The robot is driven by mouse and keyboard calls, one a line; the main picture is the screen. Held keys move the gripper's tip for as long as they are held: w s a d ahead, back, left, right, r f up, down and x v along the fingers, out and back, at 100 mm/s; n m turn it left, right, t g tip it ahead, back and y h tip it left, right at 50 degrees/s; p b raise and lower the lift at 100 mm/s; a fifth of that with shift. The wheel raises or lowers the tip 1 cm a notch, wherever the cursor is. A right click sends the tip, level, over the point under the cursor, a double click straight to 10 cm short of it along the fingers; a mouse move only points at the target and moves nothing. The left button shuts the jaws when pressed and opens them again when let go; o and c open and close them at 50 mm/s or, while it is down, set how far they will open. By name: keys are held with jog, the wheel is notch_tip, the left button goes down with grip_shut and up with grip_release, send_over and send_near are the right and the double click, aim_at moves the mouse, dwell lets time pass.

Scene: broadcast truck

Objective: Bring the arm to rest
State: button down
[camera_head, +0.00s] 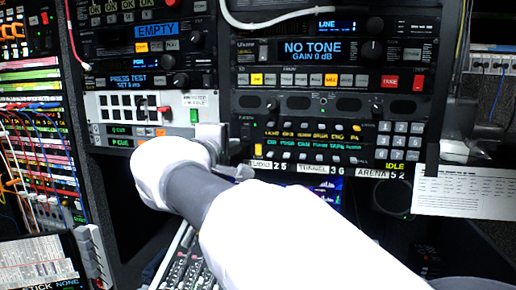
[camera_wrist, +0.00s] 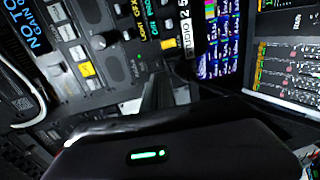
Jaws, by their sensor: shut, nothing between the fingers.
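My arm reaches from the lower right of the head view to the rack. My gripper (camera_head: 232,145) is in front of the lower left of the intercom panel (camera_head: 330,132), close to its lit key rows. Its fingers are partly hidden behind my white wrist. In the wrist view my gripper (camera_wrist: 158,95) is shut, with nothing held, and the panel's keys and knob lie beyond it. I cannot tell whether the fingertips touch the panel.
A panel reading NO TONE (camera_head: 312,50) is above. A patch bay with cables (camera_head: 40,150) stands at the left. A mixing desk (camera_head: 188,262) lies below my arm. A printed sheet (camera_head: 465,190) hangs at the right. A white cable (camera_head: 265,22) loops at the top.

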jog(key=s+d+f+m+g+b, duration=0.35)
jog(key=s+d+f+m, duration=0.35)
jog(key=d+f, duration=0.45)
jog(key=s+d+f+m+g+b, duration=0.3)
jog(key=s+d+f+m+g, duration=0.15)
jog(key=s+d+f, duration=0.65)
jog(key=s+a+f+m+g+y+b, duration=0.1)
jog(key=s+f+m+g+y+b, duration=0.1)
jog(key=s+f+m, duration=0.7)
jog(key=s+f+y+b, duration=0.1)
jog(key=s+f+y, duration=0.1)
jog(key=s+f, duration=0.4)
jog(key=shift+s+f+g+y+b, duration=0.2)
jog(key=shift+g+y+b, duration=0.1)
jog(key=shift+b, duration=0.05)
